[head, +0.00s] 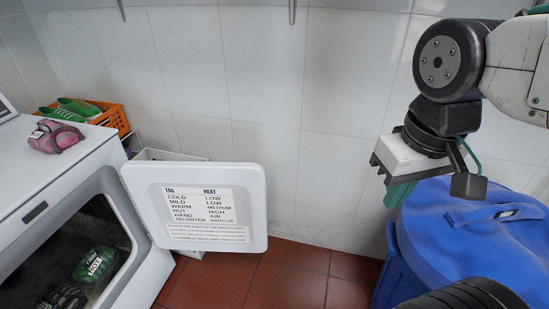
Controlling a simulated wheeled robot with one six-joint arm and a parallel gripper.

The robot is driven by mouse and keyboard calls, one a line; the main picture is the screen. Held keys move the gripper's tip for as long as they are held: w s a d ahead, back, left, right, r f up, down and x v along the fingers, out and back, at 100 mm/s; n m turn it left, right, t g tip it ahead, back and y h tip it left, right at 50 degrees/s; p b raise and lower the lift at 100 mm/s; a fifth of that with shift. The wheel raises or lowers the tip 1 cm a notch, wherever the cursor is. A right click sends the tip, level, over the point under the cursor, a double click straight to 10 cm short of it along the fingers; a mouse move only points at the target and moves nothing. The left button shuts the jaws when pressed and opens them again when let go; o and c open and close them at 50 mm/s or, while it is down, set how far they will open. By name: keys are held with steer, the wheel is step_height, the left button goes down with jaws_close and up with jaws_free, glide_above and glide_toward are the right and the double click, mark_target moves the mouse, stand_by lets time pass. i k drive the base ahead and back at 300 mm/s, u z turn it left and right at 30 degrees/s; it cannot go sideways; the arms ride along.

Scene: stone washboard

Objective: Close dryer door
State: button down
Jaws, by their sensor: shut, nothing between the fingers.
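The dryer door (210,180) is a white panel with a printed heat label, standing wide open and swung out to the right of the dryer. The white dryer (60,165) is at the left, its dark opening (85,255) uncovered, with a green item (95,263) and a dark item (62,297) inside. My gripper (393,193) is at the right, above and in front of the blue bin, well apart from the door. Its fingers are closed and empty, pointing down, and partly hidden by its own housing.
A blue lidded bin (480,225) stands at the lower right. Red floor tiles (290,272) are clear between door and bin.

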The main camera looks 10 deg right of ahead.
mark_target(198, 206)
steer(key=u, duration=0.25)
steer(key=i, duration=0.85)
steer(key=u, duration=0.5)
